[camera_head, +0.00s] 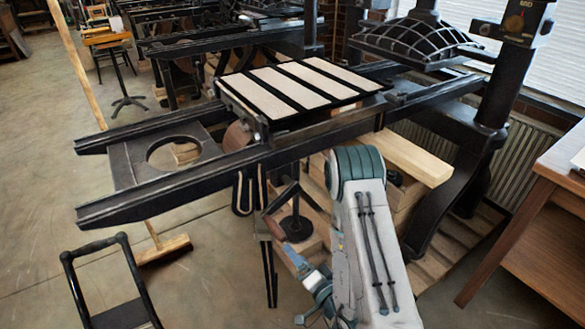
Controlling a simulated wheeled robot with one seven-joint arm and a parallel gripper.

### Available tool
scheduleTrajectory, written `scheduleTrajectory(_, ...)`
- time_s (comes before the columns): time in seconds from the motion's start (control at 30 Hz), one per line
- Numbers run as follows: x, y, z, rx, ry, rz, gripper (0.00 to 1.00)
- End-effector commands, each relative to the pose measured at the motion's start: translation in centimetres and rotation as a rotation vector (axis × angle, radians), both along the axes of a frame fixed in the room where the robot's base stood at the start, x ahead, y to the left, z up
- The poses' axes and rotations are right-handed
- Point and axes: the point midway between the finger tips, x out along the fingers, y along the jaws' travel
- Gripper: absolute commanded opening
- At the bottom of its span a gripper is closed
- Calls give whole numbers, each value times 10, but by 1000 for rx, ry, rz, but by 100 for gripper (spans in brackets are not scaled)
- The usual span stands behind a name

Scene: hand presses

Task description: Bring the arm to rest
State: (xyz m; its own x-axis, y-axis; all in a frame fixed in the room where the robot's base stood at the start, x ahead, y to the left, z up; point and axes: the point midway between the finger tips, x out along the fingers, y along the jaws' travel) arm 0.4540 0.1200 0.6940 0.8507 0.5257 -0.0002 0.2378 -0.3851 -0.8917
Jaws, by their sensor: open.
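My arm rises from the bottom of the picture to a bent elbow with teal joints, in front of the near hand press (420,112). The forearm folds back down behind the upper link. My gripper (289,250) points up and left from the wrist, low in the middle of the picture. It is open, and I see nothing held in it. Just beyond its tips is the reddish crank handle (274,229) of the press, below the rails. The gripper looks small, and I cannot tell whether it touches the handle.
The press rails (110,205) stretch across above my gripper, with a striped bed (300,84) on them. A wooden beam (412,158) lies right of my elbow. A wooden table (545,215) stands at right, a black trolley frame (120,300) at lower left. Floor at left is mostly clear.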

Motion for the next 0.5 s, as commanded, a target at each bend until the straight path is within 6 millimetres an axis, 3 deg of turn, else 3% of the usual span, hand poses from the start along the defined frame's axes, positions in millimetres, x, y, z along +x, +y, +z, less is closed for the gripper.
scheduleTrajectory(0.17, 1, 7, 14, 44, 6, 42, 82)
scheduleTrajectory(0.37, -8, 47, 83, 249, 79, 312, 82)
scheduleTrajectory(0.5, -33, 75, 137, 344, 186, 576, 82)
